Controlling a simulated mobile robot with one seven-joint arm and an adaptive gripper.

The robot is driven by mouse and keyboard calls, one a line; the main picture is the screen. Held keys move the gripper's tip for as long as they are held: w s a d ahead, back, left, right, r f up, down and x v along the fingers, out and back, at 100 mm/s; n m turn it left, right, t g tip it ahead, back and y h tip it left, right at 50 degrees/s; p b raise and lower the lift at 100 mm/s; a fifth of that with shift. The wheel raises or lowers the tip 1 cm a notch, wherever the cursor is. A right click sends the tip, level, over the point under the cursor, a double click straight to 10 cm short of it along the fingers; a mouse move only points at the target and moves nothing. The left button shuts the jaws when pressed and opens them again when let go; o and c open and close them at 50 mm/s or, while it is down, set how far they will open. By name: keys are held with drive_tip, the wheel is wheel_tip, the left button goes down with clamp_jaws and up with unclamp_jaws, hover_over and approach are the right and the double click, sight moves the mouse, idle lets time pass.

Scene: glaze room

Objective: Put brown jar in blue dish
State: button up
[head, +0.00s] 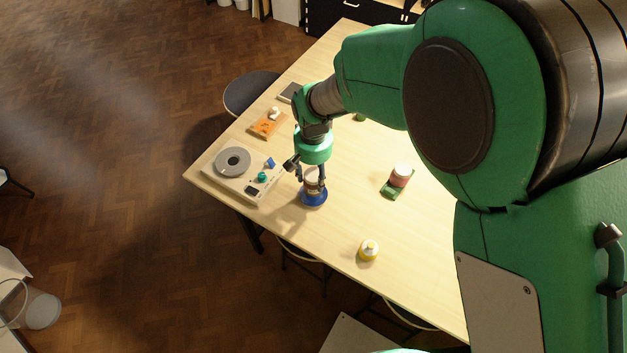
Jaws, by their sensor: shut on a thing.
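The blue dish (314,198) is on the light wooden table, near its front left edge. My gripper (312,181) points down over the dish and is shut on the brown jar (312,187). The jar is upright between the fingers, and its lower end is at or just above the dish. I cannot tell whether the jar touches the dish. The fingers hide part of the jar's sides.
A scale-like device (226,183) with a grey disc stands left of the dish. An orange board (267,124) lies behind.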

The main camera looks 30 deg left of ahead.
idle(0.3)
drive_tip(key=shift+f, duration=1.7)
drive_tip(key=shift+f, duration=0.45)
drive_tip(key=o, duration=1.4)
drive_tip(key=shift+r, duration=0.1)
wheel_tip(320, 180, up, 13)
drive_tip(key=shift+f, duration=0.15)
